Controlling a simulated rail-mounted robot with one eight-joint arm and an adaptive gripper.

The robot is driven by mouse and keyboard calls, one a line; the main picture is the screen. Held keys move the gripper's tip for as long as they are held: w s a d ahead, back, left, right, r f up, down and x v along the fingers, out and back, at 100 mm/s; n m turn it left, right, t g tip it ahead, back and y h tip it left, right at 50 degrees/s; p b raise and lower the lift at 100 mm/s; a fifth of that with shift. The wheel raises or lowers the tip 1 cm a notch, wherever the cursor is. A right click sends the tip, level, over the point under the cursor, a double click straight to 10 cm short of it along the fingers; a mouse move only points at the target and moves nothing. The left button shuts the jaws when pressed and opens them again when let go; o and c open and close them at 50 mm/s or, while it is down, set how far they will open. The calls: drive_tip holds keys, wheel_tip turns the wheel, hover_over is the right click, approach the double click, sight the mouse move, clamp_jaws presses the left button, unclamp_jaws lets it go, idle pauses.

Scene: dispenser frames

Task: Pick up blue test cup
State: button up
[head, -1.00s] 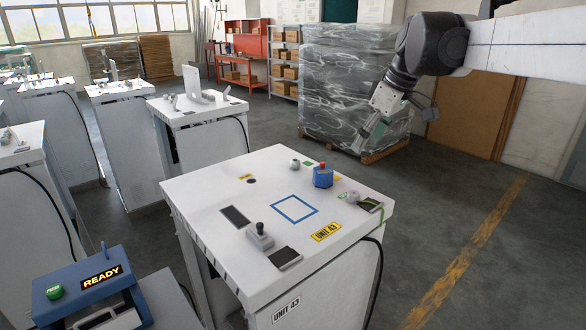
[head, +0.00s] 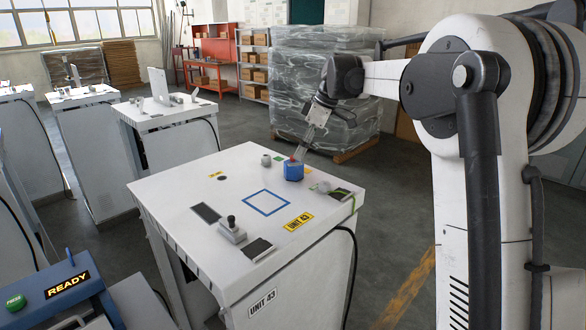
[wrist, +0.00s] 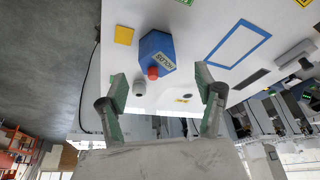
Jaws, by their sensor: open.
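The blue test cup (head: 293,172) stands on the white top of the unit marked UNIT 43, toward its far right part. It is a blue faceted body with a red knob on top and a pale label, seen in the wrist view (wrist: 157,48). My gripper (head: 301,150) is at the cup's upper right in the head view, tilted down toward it. In the wrist view the two green-padded fingers (wrist: 160,80) are apart, with the cup beyond their tips, roughly centred between them. Nothing is held. Whether the fingertips overlap the cup in depth is unclear.
A blue READY unit (head: 60,290) stands at front left.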

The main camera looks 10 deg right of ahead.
sight(295, 162)
drive_tip(key=shift+p+x, duration=0.7)
drive_tip(key=shift+x, duration=3.3)
drive_tip(key=shift+w+d, duration=0.15)
drive_tip(key=c, duration=1.5)
drive_tip(key=shift+r, duration=0.1)
drive_tip(key=shift+r, duration=0.55)
drive_tip(key=r, duration=0.2)
drive_tip(key=a+r+b, duration=0.1)
drive_tip(key=shift+s+r, duration=0.15)
drive_tip(key=shift+s, duration=0.15)
drive_tip(key=s+a+r, duration=0.1)
drive_tip(key=a+r, duration=0.1)
drive_tip(key=a, duration=0.1)
drive_tip(key=s+a+r+b, duration=0.1)
drive_tip(key=s+a+r, duration=0.1)
drive_tip(key=a, duration=0.1)
drive_tip(key=s+a+r, duration=0.2)
drive_tip(key=a, duration=0.1)
drive_tip(key=shift+s+r+b, duration=0.2)
drive_tip(key=shift+s+b, duration=0.05)
drive_tip(key=shift+b, duration=0.15)
